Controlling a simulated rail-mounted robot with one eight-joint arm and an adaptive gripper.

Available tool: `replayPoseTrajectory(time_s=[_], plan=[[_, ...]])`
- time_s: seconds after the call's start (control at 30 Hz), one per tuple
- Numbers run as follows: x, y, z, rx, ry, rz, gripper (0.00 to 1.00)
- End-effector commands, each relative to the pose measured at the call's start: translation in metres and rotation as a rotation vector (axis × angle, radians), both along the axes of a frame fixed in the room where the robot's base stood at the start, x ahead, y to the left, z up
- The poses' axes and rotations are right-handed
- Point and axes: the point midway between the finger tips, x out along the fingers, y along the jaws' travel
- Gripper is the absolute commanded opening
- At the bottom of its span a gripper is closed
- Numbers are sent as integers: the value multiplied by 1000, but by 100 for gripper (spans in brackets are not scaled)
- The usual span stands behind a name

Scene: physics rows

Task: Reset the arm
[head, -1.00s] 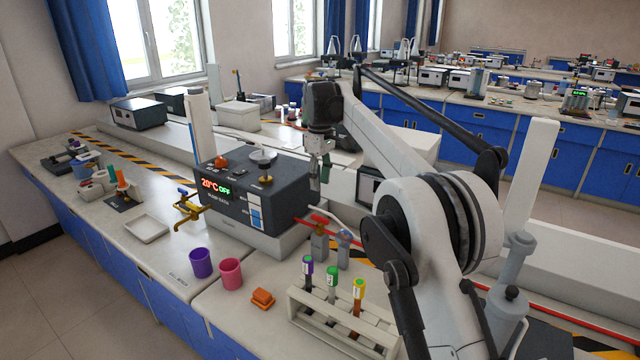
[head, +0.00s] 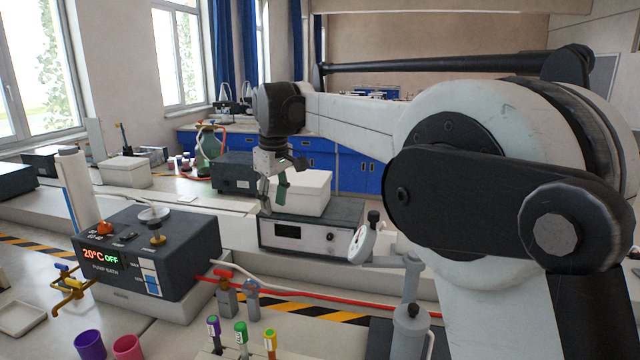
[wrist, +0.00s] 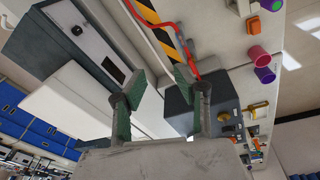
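My gripper (head: 272,192) hangs from my raised arm in the head view, above the bench and to the right of the pump bath. In the wrist view my gripper's two green-padded fingers (wrist: 158,92) stand well apart with nothing between them. The gripper touches no object that I can see. In the head view, part of my arm covers the right side of the bench.
The pump bath (head: 145,250) reads 20°C OFF. A grey device (head: 310,236) with a white box (head: 302,192) on top stands behind the gripper. Purple (head: 89,344) and pink cups (head: 128,347) and capped tubes (head: 240,335) stand at the front. A red hose (head: 330,305) crosses the bench.

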Motion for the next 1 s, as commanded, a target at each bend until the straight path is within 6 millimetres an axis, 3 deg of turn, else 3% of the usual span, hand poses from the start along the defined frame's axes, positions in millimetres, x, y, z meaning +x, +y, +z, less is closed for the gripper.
replayPoseTrajectory(time_s=[0.03,0.2,0.5,0.77,1.0], plan=[[-9,-17,7,7,-10,-31,29],[-38,-63,22,38,-52,-135,29],[-103,-140,33,91,-123,-315,29],[-168,-198,22,141,-187,-470,29],[-233,-243,-3,188,-247,-610,29]])
